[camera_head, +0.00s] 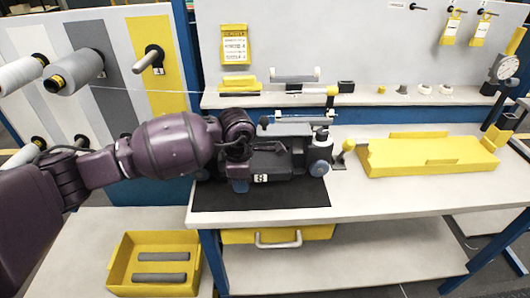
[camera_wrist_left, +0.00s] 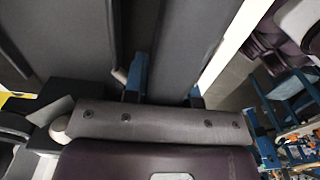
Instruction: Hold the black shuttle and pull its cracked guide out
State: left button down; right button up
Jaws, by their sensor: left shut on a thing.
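The black shuttle (camera_head: 270,163) lies on a black mat (camera_head: 290,200) on the bench, with blue-grey wheels near its right end and a small white label on its front. My left gripper (camera_head: 240,184) reaches down over the shuttle's left part and is shut on its body. In the left wrist view its blue fingertips (camera_wrist_left: 166,88) stand on either side of a dark grey bar, which looks like the shuttle body (camera_wrist_left: 178,45). My arm hides the shuttle's left end. I cannot make out the cracked guide. My right gripper is not in view.
A yellow tray (camera_head: 375,164) lies right of the mat, beside a yellow-knobbed post (camera_head: 348,146). A shelf (camera_head: 390,99) with small parts runs behind. A yellow bin (camera_head: 118,262) with two grey rods stands lower left. Thread spools (camera_head: 75,72) are upper left. The front right bench is clear.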

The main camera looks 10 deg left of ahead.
pick_arm(q)
jog(key=c, duration=0.8)
grip_release()
jog(key=shift+c, duration=0.2)
